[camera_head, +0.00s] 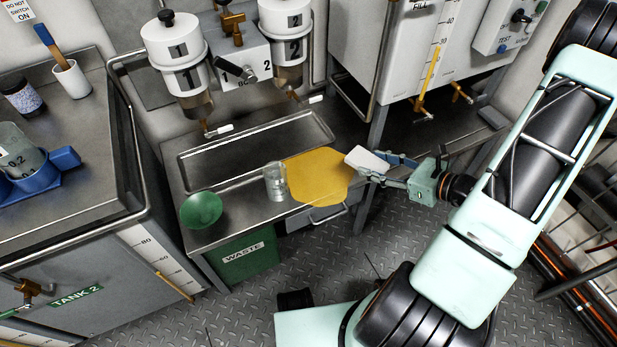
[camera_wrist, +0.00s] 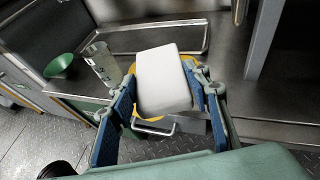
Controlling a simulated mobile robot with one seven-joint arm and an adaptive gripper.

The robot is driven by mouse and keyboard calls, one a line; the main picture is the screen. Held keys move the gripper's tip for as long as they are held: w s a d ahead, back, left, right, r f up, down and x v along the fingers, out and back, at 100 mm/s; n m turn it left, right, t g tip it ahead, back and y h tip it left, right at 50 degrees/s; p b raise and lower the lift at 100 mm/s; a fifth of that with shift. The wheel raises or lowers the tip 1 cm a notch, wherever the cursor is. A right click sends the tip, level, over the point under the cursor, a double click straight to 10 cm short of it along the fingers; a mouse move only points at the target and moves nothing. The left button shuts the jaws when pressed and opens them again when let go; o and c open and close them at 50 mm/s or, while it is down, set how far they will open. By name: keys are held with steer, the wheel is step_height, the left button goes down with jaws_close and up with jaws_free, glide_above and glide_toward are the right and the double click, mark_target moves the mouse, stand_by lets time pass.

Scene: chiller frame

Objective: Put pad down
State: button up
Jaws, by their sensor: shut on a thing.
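The pad is a white block (camera_wrist: 163,80) with rounded edges. My gripper (camera_head: 372,166) is shut on it, with one blue finger on each side in the wrist view. In the head view the pad (camera_head: 366,160) is at the right edge of a yellow mat (camera_head: 316,175) on the steel bench. I cannot tell whether the pad touches the mat or hangs above it. In the wrist view the pad covers most of the mat.
A clear glass beaker (camera_head: 275,182) stands at the mat's left edge. A green bowl (camera_head: 201,209) sits at the bench's front left corner. A shallow steel tray (camera_head: 215,160) lies behind them. A drawer handle (camera_head: 327,214) sticks out below the bench edge. White filter housings (camera_head: 178,62) hang above.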

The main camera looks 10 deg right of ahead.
steer(key=shift+w+a+f, duration=0.15)
steer(key=shift+a, duration=0.25)
steer(key=s+a+f+b+x, duration=0.1)
steer(key=b+x, duration=0.2)
steer(key=x, duration=0.5)
steer(key=b, duration=0.2)
glide_above(325, 179)
steer(key=f, duration=0.4)
steer(key=shift+s+d+f, duration=0.2)
steer(key=shift+d+f, duration=0.15)
steer(key=shift+w+a+f, duration=0.1)
steer(key=shift+f, duration=0.1)
steer(key=shift+w+a+f+b, duration=0.15)
steer(key=shift+f+b, duration=0.1)
steer(key=shift+f, duration=0.65)
steer(key=shift+a+f+b, duration=0.1)
steer(key=shift+f+b, duration=0.15)
steer(key=shift+f, duration=0.65)
